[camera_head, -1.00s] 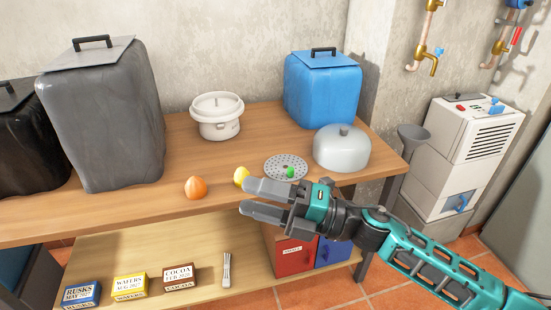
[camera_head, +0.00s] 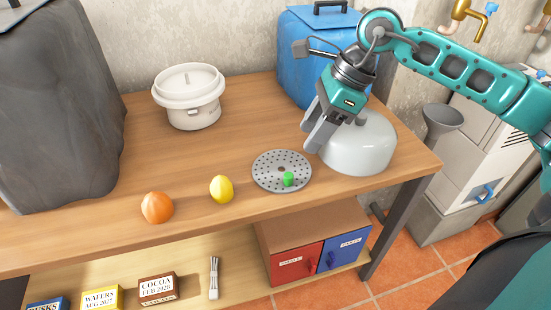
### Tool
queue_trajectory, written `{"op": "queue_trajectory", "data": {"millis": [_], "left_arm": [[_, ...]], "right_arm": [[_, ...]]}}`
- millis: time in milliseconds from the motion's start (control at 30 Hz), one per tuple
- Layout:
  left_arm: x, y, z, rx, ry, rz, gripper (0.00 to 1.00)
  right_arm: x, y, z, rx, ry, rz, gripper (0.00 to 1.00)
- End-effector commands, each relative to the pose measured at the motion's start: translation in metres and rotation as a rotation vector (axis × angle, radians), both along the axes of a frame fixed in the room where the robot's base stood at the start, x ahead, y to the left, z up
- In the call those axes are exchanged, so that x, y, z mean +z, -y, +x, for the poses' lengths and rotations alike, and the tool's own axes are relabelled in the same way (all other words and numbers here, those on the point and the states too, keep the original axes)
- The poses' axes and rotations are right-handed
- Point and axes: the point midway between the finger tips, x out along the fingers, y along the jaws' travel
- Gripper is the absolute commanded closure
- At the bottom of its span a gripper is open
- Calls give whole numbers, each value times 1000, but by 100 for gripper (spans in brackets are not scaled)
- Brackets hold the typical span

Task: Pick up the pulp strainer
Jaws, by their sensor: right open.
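The pulp strainer (camera_head: 265,172) looks to be the flat, round, grey perforated disc lying on the wooden table near its front edge. A small green piece (camera_head: 288,179) sits on its right front part. My right gripper (camera_head: 317,138) is open and points down, above and to the right of the disc, in front of the pale dome. It is apart from the disc and empty. My left gripper is not in view.
A pale dome (camera_head: 365,150) stands close right of the disc. A yellow fruit (camera_head: 221,189) and an orange fruit (camera_head: 157,207) lie to its left.

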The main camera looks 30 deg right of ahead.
Motion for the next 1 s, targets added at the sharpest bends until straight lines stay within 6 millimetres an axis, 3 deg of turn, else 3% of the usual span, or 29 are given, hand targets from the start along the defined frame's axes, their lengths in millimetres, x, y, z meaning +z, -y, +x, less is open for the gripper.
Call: {"op": "queue_trajectory", "data": {"millis": [167, 433, 733, 1000], "left_arm": [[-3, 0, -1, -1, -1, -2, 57], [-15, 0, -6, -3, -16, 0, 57], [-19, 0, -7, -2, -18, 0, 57], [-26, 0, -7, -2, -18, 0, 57]], "right_arm": [[-7, 9, 1, 2, 6, -52, 48], [-52, -8, 9, 2, 4, -49, 48], [-78, -16, 14, 1, 4, -49, 48], [-114, -26, 20, 2, 6, -47, 48]]}}
